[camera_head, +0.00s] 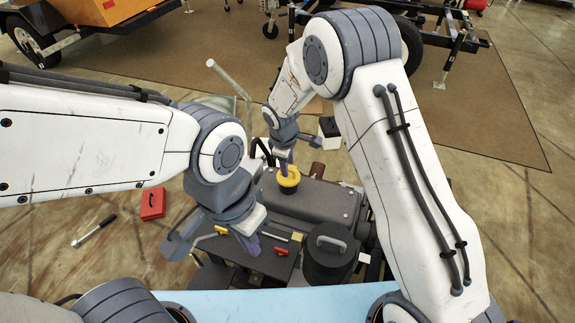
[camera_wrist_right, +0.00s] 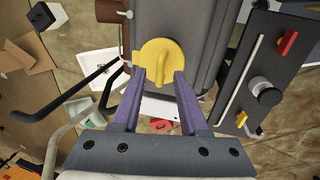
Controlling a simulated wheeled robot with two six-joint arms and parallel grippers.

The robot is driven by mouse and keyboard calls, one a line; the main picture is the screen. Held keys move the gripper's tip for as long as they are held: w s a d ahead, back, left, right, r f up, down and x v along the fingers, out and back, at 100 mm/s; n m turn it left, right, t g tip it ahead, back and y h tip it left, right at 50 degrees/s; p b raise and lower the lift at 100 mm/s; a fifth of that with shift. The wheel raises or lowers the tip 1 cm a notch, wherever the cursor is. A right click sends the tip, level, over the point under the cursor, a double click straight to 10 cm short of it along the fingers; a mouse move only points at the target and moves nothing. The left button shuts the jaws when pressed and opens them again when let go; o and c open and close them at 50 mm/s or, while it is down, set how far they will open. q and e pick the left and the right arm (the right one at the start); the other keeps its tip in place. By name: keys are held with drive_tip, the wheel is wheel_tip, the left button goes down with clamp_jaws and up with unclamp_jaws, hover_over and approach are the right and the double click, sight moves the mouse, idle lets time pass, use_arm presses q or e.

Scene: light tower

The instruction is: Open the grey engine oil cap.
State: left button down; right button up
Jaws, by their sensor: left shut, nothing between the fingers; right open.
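A yellow round cap (camera_head: 290,185) with a raised ridge sits on the grey engine block (camera_head: 315,203). It also shows in the right wrist view (camera_wrist_right: 172,52). My right gripper (camera_head: 284,169) is open over this cap; its violet fingertips (camera_wrist_right: 159,76) are either side of the ridge's near end. I cannot tell whether they touch it. No grey cap clearly marked as the engine oil cap shows; a dark knob with a grey top (camera_wrist_right: 269,96) stands on the side panel. My left gripper (camera_head: 251,246) is shut and empty over the dark panel, left of the engine.
A black canister (camera_head: 325,268) with a grey handle stands right of the panel. The panel bears red (camera_head: 281,251) and yellow handles. A bent metal pipe (camera_head: 228,79) rises behind. A red box (camera_head: 153,204) and a tool (camera_head: 94,231) lie on the floor at left.

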drive_tip(key=shift+f, duration=0.25)
clamp_jaws()
idle(1.4)
